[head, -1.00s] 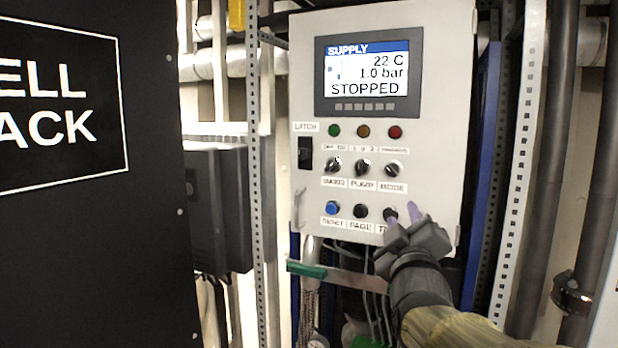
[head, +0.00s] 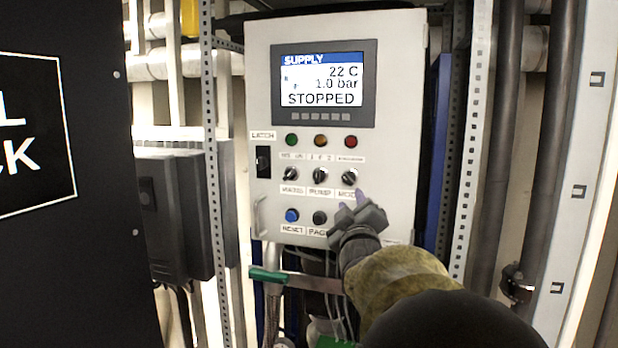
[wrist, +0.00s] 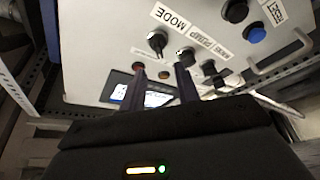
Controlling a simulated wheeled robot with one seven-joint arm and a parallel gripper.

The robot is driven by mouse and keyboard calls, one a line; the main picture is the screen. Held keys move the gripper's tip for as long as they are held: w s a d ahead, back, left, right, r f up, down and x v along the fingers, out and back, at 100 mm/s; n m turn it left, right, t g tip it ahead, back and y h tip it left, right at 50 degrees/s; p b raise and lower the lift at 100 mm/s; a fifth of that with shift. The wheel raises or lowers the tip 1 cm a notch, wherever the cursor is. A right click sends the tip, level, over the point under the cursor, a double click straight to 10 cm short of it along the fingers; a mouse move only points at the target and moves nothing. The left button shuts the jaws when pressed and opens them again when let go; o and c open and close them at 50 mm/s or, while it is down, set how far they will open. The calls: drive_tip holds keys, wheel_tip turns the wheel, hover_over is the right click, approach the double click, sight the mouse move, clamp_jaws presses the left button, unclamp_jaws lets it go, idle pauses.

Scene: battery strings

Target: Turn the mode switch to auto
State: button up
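The mode switch (head: 349,177) is a black knob with a light pointer, at the right end of the knob row on the grey control panel (head: 395,140). Its MODE label is partly covered by my gripper in the head view. My gripper (head: 352,199) is just below the knob there, its two fingers apart. In the wrist view the panel appears upside down, with the mode switch (wrist: 157,40) beyond and between my open fingertips (wrist: 160,68). I see no contact with the knob. Its exact setting is too small to read.
The pump knob (head: 320,175) is close to the left of the mode switch. The reset button (head: 292,215) and page button (head: 320,217) are below. The screen (head: 321,85) reads STOPPED. A green-handled lever (head: 268,275) is under the panel.

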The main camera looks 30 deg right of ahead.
sight(348, 181)
drive_tip(key=p+x, duration=0.4)
drive_tip(key=x, duration=0.4)
drive_tip(key=shift+s, duration=0.1)
clamp_jaws()
